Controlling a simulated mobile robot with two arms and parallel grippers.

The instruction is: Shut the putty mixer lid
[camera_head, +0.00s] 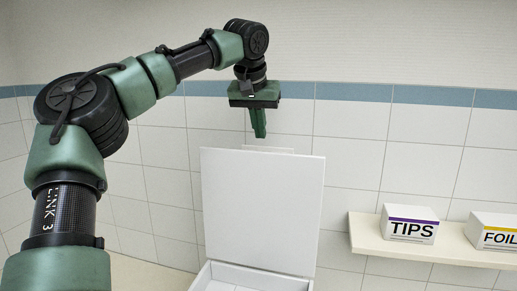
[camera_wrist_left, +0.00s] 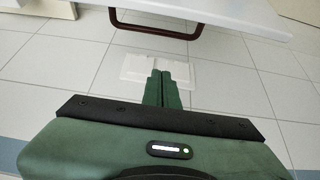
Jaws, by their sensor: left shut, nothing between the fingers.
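The mixer is a white box with its white lid (camera_head: 262,211) standing open, close to upright, in the head view. Part of the box's rim (camera_head: 207,274) shows at the bottom edge; the rest is cut off. My left gripper (camera_head: 259,136) is green, shut and empty, pointing down just above the lid's top edge, with a small gap in the picture. In the left wrist view, the shut fingers (camera_wrist_left: 162,74) point toward a white slab (camera_wrist_left: 235,14), apparently the lid, with a dark brown handle bar (camera_wrist_left: 155,31) by it. My right gripper is out of view.
A pale plate (camera_wrist_left: 160,69) lies behind the fingertips against the tiled wall. A shelf (camera_head: 400,246) on the right holds a TIPS box (camera_head: 409,224) and a FOIL box (camera_head: 493,236). The wall (camera_head: 352,165) stands behind the mixer. The air above the shelf is free.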

